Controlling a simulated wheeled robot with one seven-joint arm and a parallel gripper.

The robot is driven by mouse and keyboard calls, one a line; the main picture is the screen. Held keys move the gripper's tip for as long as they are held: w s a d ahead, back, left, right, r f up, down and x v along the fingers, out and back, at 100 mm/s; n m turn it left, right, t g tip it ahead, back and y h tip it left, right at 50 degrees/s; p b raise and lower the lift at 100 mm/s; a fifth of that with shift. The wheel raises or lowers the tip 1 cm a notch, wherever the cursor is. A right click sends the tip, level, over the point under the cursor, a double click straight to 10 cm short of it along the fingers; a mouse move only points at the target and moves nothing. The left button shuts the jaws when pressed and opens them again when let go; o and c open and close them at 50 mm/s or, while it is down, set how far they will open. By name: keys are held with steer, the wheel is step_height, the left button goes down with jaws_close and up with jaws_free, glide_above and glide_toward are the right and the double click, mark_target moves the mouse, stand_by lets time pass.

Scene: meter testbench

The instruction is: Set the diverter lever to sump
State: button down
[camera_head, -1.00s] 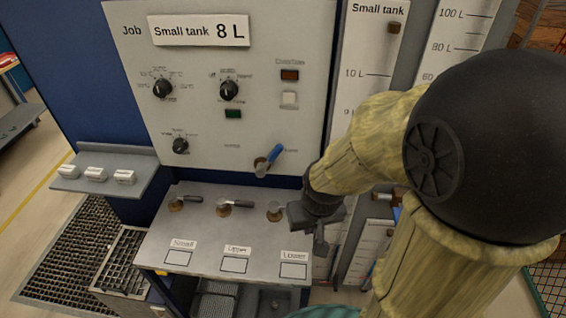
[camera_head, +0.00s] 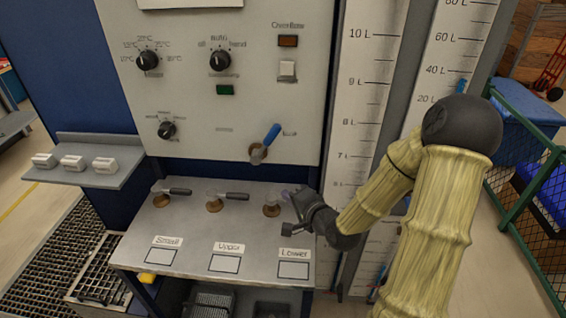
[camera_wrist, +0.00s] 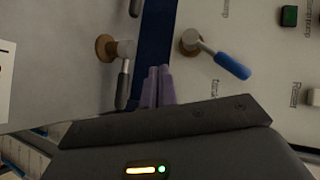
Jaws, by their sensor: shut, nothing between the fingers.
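The diverter lever (camera_head: 265,144) has a blue handle on a brass pivot low on the upright panel. In the head view its handle points up and right, toward a small label (camera_head: 290,133) too small to read. It also shows in the wrist view (camera_wrist: 228,64), to the right of my fingers. My gripper (camera_head: 288,226) is in front of the panel, over the right part of the lower shelf, below the diverter lever and apart from it. Its fingers show shut and empty in the wrist view (camera_wrist: 158,86), between the blue lever and a grey-handled valve.
Three grey-handled valves, small (camera_head: 170,192), upper (camera_head: 226,196) and lower (camera_head: 272,204), stand on the shelf (camera_head: 200,245). The lower valve is close to my gripper. Gauge columns (camera_head: 370,90) rise at the right. A side ledge (camera_head: 90,172) holds three white pieces.

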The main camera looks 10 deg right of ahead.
mark_target(266, 144)
steer(key=d+r+m+t+b, duration=0.4)
steer(key=d+m+t, duration=0.2)
steer(key=m+t, duration=0.25)
steer(key=w+a+r+g+p, duration=0.1)
steer(key=w+a+r+p, duration=0.2)
steer(key=w, duration=0.8)
steer(key=shift+w+a+r+h, duration=0.25)
steer(key=shift+a+r+h, duration=0.15)
steer(key=shift+a+r, duration=0.55)
steer(key=shift+a+f, duration=0.1)
